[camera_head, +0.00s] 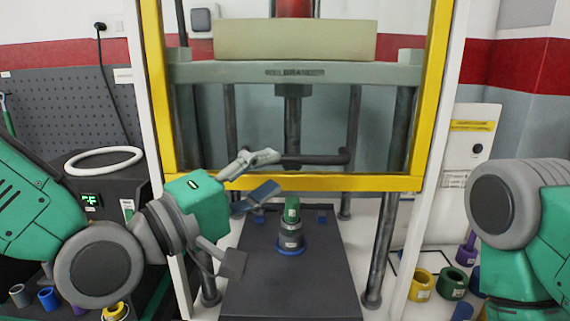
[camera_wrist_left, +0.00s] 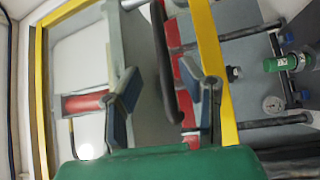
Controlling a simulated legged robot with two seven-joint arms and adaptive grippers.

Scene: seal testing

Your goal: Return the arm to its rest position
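My left arm comes in from the left in the head view, raised in front of the press. Its gripper (camera_head: 248,225) is open, with its blue-padded fingers spread apart. The wrist view also shows the open left gripper (camera_wrist_left: 163,100), with nothing clasped. The dark door handle (camera_head: 318,158) lies just right of the upper finger. In the wrist view the handle (camera_wrist_left: 166,65) appears between the fingers; I cannot tell whether they touch. My right arm (camera_head: 520,215) shows at the right edge; its gripper is out of view.
The press has a yellow-framed door (camera_head: 320,183). Below it, a green-topped part (camera_head: 291,210) with a blue ring stands on a dark plate (camera_head: 285,290). Colored rings (camera_head: 421,285) lie at right. A white ring (camera_head: 104,160) rests on a dark device at left.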

